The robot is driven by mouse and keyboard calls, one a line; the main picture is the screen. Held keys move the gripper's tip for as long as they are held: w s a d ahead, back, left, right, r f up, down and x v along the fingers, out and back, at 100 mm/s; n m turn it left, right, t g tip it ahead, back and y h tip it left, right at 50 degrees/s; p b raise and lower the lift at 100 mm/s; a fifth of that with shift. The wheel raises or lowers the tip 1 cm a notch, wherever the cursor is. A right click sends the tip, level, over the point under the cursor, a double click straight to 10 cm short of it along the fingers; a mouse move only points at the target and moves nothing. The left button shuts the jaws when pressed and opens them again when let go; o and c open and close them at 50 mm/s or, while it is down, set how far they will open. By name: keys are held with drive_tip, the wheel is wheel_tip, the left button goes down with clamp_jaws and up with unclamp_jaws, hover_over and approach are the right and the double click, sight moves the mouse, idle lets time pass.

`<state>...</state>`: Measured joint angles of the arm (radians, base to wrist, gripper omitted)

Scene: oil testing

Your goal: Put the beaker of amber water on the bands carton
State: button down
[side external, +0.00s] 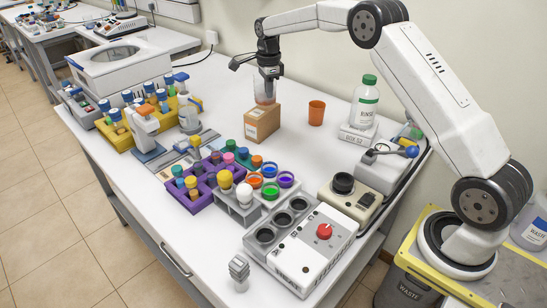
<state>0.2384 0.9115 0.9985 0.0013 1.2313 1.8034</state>
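The clear beaker (265,96), with a pinkish-amber tint, is upright at the top of the brown bands carton (262,123). Its base appears to meet the carton's top, but I cannot tell whether it rests there or hovers just above. My gripper (268,77) points down at the beaker's rim, with its dark fingers overlapping the upper part. The view is too small to tell whether the fingers grip the beaker or stand apart from it.
An orange cup (316,112) stands right of the carton. A green-capped rinse bottle (365,103) stands on a white box farther right. A purple rack (205,181) and several colored pots are in front. Bare white table surrounds the carton's back and left.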

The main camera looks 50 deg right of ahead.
sight(265, 103)
drive_tip(key=shift+w+d+f, duration=0.1)
drive_tip(key=shift+w+f, duration=0.55)
drive_tip(key=shift+f, duration=0.05)
drive_tip(key=shift+w+f, duration=0.25)
drive_tip(key=shift+f, duration=1.6)
drive_tip(key=shift+f, duration=0.15)
drive_tip(key=c, duration=0.8)
unclamp_jaws()
wheel_tip(265, 103, up, 12)
drive_tip(key=shift+r, duration=0.15)
